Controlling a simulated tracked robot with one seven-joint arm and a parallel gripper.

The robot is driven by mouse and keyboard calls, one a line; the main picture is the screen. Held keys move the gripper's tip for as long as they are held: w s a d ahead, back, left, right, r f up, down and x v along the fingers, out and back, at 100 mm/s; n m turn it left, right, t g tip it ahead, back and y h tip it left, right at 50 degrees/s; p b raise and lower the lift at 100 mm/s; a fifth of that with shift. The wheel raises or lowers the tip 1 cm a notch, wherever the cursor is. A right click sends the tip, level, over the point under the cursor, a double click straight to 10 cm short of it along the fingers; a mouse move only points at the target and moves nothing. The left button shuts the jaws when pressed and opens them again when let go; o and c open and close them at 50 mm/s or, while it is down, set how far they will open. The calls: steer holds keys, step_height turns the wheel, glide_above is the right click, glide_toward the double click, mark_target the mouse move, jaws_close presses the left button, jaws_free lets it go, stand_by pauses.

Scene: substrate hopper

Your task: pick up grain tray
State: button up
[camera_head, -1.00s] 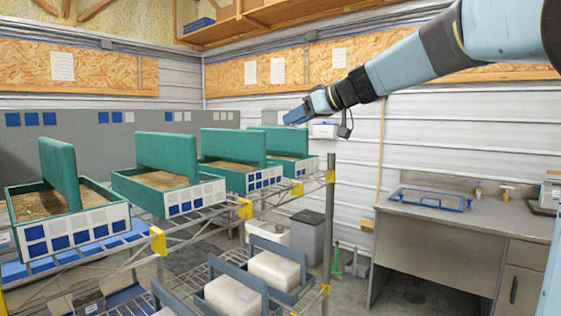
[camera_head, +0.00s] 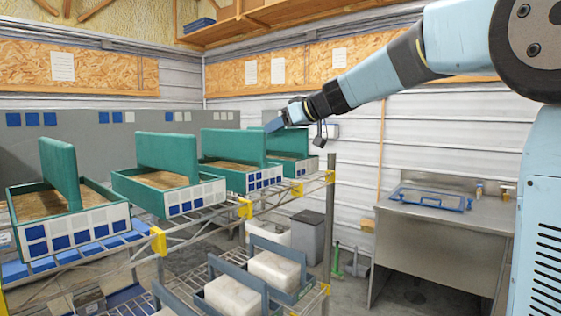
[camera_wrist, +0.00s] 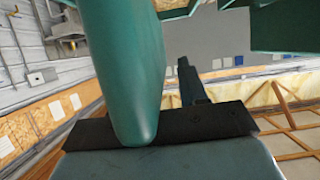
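Several teal grain trays, each with brown grain and an upright teal panel, stand in a row on the rack: the nearest tray (camera_head: 118,219), the second tray (camera_head: 222,192), the third tray (camera_head: 233,178) and the far tray (camera_head: 308,168). My gripper (camera_head: 272,126) is at the upper edge of the far tray's upright panel (camera_head: 293,140). In the wrist view a teal panel (camera_wrist: 128,60) stands close to the camera and overlaps my gripper's dark bar. One dark finger (camera_wrist: 190,85) shows right of the panel; the other is hidden. I cannot tell whether they touch.
The yellow-cornered metal rack (camera_head: 245,208) carries the trays. White blocks in blue-grey frames (camera_head: 274,270) sit on its lower shelf. A metal sink counter (camera_head: 440,230) with a blue-rimmed basin stands at the right. A grey bin (camera_head: 308,238) stands behind the rack.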

jaws_close()
stand_by(1.2)
